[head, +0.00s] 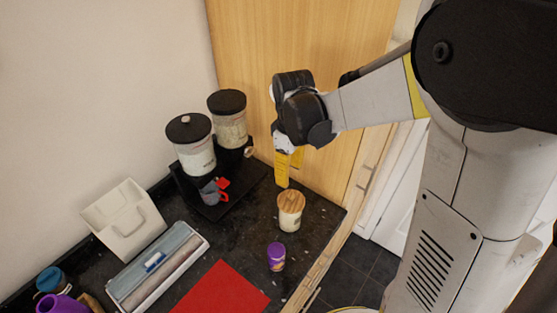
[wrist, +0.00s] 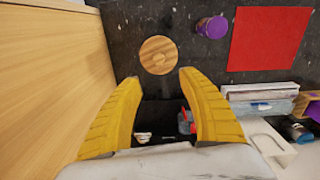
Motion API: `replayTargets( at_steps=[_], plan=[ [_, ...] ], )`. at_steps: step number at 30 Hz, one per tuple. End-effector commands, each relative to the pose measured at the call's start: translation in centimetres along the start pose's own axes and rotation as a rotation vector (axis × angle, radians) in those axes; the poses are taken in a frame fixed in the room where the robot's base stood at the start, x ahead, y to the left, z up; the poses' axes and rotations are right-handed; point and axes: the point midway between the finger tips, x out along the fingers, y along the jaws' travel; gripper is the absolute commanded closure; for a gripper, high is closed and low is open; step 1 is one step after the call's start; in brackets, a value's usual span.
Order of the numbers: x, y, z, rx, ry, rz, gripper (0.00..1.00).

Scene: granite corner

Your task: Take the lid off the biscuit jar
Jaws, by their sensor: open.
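The biscuit jar (head: 289,218) is a pale, cream-coloured jar standing upright on the dark granite counter. Its round wooden lid (head: 291,201) sits on top. My gripper (head: 289,170) has yellow fingers and hangs above the counter, behind the jar and a little higher. In the wrist view my gripper (wrist: 158,75) is open and empty. The lid lies just beyond the fingertips, apart from them. The jar's body is hidden under the lid there.
A two-canister dispenser (head: 190,143) stands on a black base to the left, with a red and grey cup (head: 212,193) on it. A red mat (head: 222,290), a long box (head: 158,268) and a wooden panel (head: 300,60) are near.

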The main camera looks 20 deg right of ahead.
Motion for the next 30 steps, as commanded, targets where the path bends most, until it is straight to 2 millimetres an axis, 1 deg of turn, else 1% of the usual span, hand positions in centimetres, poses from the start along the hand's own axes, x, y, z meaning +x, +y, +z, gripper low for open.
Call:
replayTargets(
  at_steps=[6,9,14,21,24,30],
  plan=[
    [3.8,0.0,0.0,-0.003,-0.002,-0.002,0.52],
    [5.0,0.1,0.0,-0.002,-0.002,-0.002,0.52],
    [6.2,0.1,0.1,-0.002,-0.002,-0.001,0.52],
    [9.8,0.3,0.6,-0.002,-0.001,-0.001,0.52],
    [10.6,0.3,0.6,-0.001,-0.001,-0.001,0.52],
    [10.7,0.3,0.6,-0.001,-0.001,-0.001,0.52]
  ],
)
